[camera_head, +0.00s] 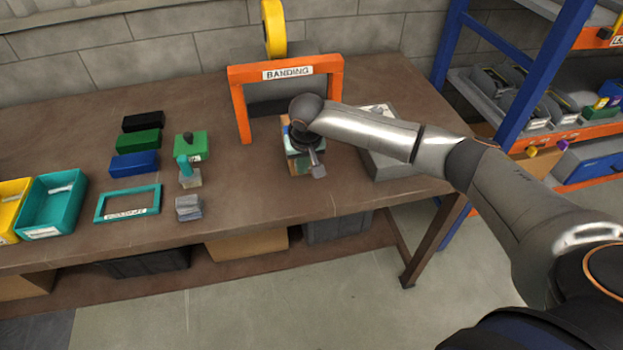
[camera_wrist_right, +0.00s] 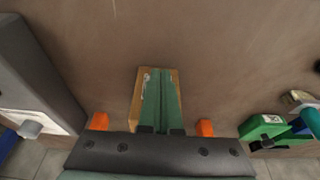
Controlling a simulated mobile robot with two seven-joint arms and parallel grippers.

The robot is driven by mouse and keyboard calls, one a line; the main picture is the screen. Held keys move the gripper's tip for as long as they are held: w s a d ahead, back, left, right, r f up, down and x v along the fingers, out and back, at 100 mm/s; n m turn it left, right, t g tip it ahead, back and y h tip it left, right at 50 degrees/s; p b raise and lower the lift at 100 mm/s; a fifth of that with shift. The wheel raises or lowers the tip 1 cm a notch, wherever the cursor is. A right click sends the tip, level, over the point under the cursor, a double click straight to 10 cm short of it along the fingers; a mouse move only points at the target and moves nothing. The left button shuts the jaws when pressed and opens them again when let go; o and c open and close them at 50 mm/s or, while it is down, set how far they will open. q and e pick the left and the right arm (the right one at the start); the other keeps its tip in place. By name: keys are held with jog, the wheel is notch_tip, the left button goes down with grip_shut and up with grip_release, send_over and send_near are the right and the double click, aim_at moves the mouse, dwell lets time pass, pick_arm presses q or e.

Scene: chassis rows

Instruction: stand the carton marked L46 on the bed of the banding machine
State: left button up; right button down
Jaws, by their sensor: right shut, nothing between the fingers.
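The carton also shows in the right wrist view (camera_wrist_right: 137,102), straight ahead of the gripper. The right gripper is shut and holds nothing. No marking can be read on the carton. The machine's bed is mostly hidden, so I cannot tell whether the carton rests on it or on the table. My left gripper is not in view.
A grey box (camera_head: 385,165) stands right of the carton, below my right forearm. A green-topped tool (camera_head: 190,146), a teal frame (camera_head: 128,203) and coloured blocks (camera_head: 137,140) lie to the left. Brown table (camera_head: 245,190) is clear in front.

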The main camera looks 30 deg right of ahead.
jog(key=w, duration=0.2)
jog(key=w+d+b, duration=0.1)
jog(key=w, duration=0.1)
jog(key=shift+w, duration=0.25)
jog(key=w+b, duration=0.1)
jog(key=w, duration=0.1)
jog(key=w+d, duration=0.1)
jog(key=w, duration=0.2)
jog(key=shift+d+b, duration=0.1)
jog(key=shift+b, duration=0.25)
jog(key=shift+w+d+f, duration=0.1)
jog(key=shift+w+d, duration=0.05)
jog(key=shift+w, duration=0.3)
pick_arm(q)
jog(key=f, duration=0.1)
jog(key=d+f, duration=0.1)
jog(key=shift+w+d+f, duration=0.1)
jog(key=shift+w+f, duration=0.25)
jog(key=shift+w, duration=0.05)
pick_arm(e)
jog(key=shift+s, duration=0.1)
